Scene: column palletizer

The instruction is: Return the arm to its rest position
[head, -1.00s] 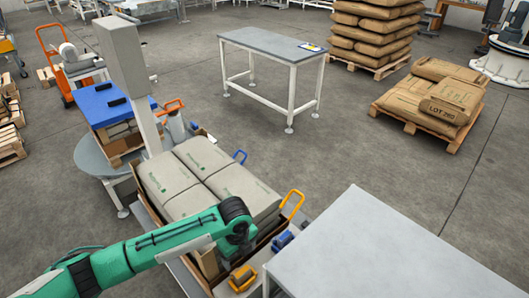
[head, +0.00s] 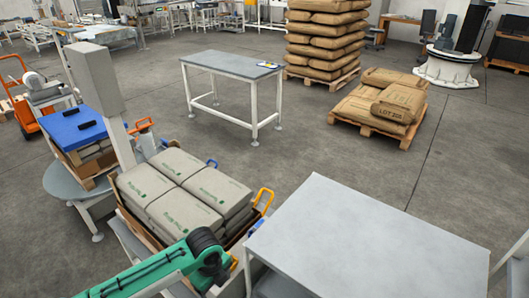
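My green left arm (head: 150,272) comes in at the bottom left and ends in a dark joint (head: 205,252) in front of the crate of grey sacks. Its gripper is not visible; the arm's far end is hidden behind the joint or below the picture. My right arm and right gripper are not in view.
Grey sacks (head: 181,187) fill a crate close to the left arm, with an orange handle (head: 264,201) at its right. A bare grey table (head: 365,240) stands at the front right. A grey-topped workbench (head: 230,64) and a pallet of brown sacks (head: 385,100) stand beyond open floor.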

